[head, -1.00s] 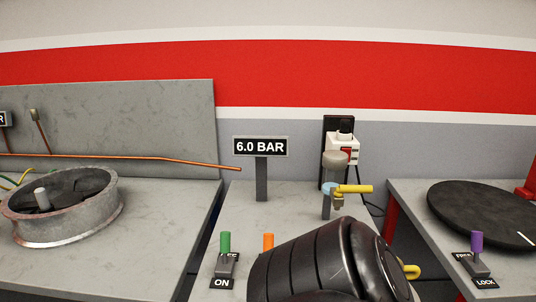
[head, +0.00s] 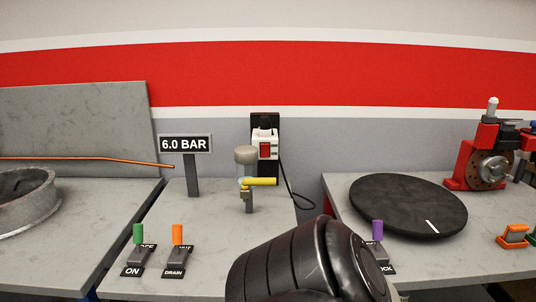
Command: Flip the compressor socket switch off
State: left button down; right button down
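The socket (head: 268,137) is a white unit with a black plug, on a black backing plate against the grey wall, behind the middle bench. A dark ribbed link of my own arm fills the bottom centre, in front of the bench. Neither of my grippers shows in the head view.
A yellow-handled valve (head: 260,181) under a grey cup stands just in front of the socket. A "6.0 BAR" sign (head: 185,144) stands left. Green (head: 139,234) and orange (head: 177,234) levers are in front. A black turntable (head: 408,204) lies right, with a red machine (head: 486,150) behind.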

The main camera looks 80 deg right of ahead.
aim_at(265, 147)
jog(key=k, duration=0.4)
jog(key=z, duration=1.6)
jog(key=i, duration=0.5)
